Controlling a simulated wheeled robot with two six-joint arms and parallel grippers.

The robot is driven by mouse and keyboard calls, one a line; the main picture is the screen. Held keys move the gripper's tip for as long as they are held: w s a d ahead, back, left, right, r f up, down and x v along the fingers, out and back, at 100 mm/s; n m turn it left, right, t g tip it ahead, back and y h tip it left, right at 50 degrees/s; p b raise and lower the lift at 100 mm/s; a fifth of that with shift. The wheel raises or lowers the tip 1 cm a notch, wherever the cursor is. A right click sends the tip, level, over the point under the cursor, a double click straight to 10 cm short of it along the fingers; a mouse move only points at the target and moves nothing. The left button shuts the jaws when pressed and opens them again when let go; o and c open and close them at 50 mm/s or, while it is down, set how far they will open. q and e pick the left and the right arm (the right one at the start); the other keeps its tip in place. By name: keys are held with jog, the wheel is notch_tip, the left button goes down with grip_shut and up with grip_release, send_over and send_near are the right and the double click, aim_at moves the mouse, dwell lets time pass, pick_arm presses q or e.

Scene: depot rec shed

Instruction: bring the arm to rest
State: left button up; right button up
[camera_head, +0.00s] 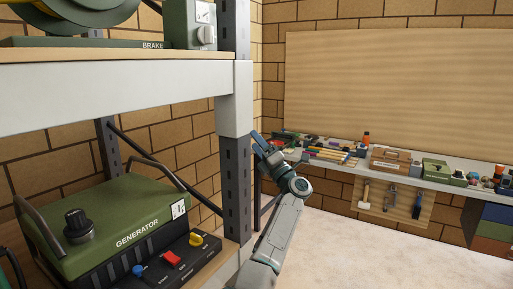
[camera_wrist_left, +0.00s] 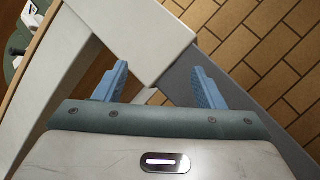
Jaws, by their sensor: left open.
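My left arm (camera_head: 276,235) rises from the bottom middle of the head view, just right of the shelf's dark post. Its left gripper (camera_head: 262,143) is raised beside that post, below the level of the upper shelf. In the left wrist view the two blue fingers of the left gripper (camera_wrist_left: 158,76) stand wide apart with nothing between them. The shelf's pale beam (camera_wrist_left: 135,35) and grey post (camera_wrist_left: 188,75) show behind the fingers. I cannot tell how close the fingers are to the post. My right gripper is not in view.
The shelf's post (camera_head: 236,170) and upper beam (camera_head: 120,97) stand close on the left. A green generator (camera_head: 110,225) with knobs and a red switch sits on the lower shelf. A long wall shelf (camera_head: 400,165) with tools runs along the back. The floor (camera_head: 370,245) on the right is clear.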

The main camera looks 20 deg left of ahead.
pick_arm(q)
jog(key=shift+f, duration=0.3)
